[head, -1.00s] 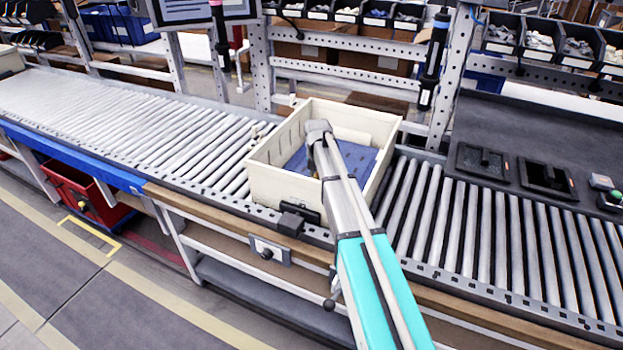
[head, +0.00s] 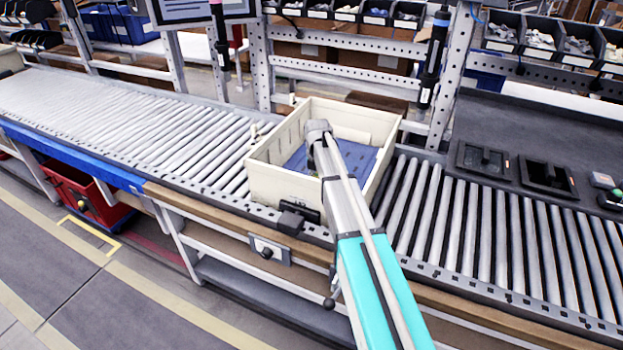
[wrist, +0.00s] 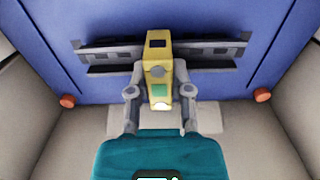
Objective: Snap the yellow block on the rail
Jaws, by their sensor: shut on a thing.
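The yellow block (wrist: 158,44) shows in the wrist view, upright, with a dark slot near its top and a small green patch lower down. My gripper (wrist: 159,92) is shut on it, one finger on each side. The block's upper part overlaps the dark grey rail (wrist: 210,54), which runs across a blue panel (wrist: 265,78). I cannot tell whether the block is seated on the rail or just in front of it. In the head view the blue panel (head: 358,160) lies inside a cream crate, and my arm hides the gripper, block and rail.
The cream crate (head: 278,186) stands on a roller conveyor (head: 130,120), its walls close around my gripper. Two orange-red knobs (wrist: 67,101) sit at the panel's lower corners. A metal frame and hanging tools (head: 434,60) stand behind the crate.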

